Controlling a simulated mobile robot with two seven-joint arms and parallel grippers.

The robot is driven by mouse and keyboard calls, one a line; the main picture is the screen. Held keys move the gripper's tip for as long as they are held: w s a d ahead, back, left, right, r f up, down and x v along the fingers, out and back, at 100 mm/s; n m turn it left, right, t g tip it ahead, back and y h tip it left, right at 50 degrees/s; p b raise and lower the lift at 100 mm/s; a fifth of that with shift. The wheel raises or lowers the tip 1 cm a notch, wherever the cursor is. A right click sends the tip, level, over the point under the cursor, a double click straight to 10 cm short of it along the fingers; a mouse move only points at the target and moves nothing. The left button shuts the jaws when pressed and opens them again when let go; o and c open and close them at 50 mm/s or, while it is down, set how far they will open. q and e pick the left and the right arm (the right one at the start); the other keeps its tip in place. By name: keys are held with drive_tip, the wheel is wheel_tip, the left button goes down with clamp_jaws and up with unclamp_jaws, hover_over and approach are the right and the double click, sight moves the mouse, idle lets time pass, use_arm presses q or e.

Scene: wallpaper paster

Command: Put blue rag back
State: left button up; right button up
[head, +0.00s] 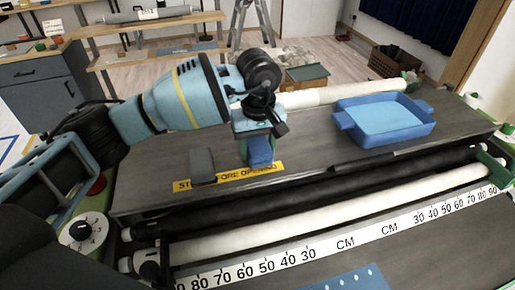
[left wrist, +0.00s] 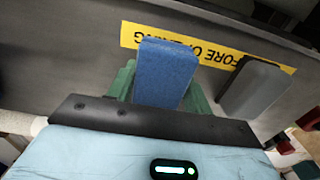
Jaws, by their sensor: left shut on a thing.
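My left gripper (head: 259,142) points down over the dark machine top and is shut on the blue rag (head: 260,155). In the left wrist view, the rag (left wrist: 165,75) is a blue, block-shaped piece between the green fingers of my left gripper (left wrist: 163,95). In the head view its lower end is close to the yellow warning strip; I cannot tell whether it touches the surface. My right gripper is not in view.
A grey block (head: 202,165) stands left of the rag by the yellow warning strip (head: 228,177). A blue tray (head: 385,137) with handles sits to the right on the machine top (head: 310,150). Rollers and a ruler strip (head: 320,247) run along the front.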

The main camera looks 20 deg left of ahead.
use_arm(q)
drive_tip(key=shift+f, duration=0.7)
drive_tip(key=o, duration=1)
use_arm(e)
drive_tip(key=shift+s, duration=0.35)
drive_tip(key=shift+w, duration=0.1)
